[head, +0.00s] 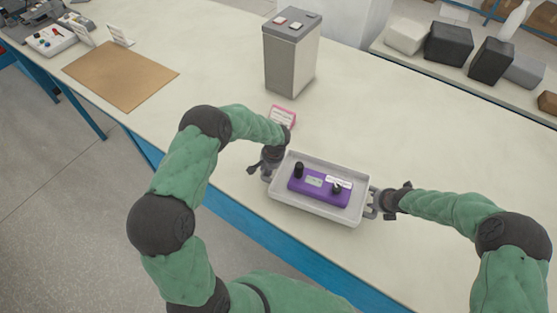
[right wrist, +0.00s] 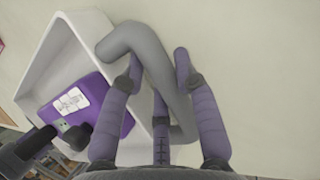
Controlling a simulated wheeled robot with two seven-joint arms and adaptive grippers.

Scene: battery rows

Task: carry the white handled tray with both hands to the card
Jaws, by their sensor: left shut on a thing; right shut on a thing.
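The white handled tray (head: 285,204) is on or just above the pale bench in the head view, looking level. A purple block (head: 308,195) with black knobs and white labels lies in it. My left gripper (head: 268,171) is shut on the tray's left end; its handle there is mostly hidden. My right gripper (head: 373,205) is shut on the right-end handle. In the right wrist view, the purple fingers close around the grey handle (right wrist: 125,38). A flat brown card (head: 120,75) lies far to the left.
Bench between bin and brown card is clear. The blue front edge is close.

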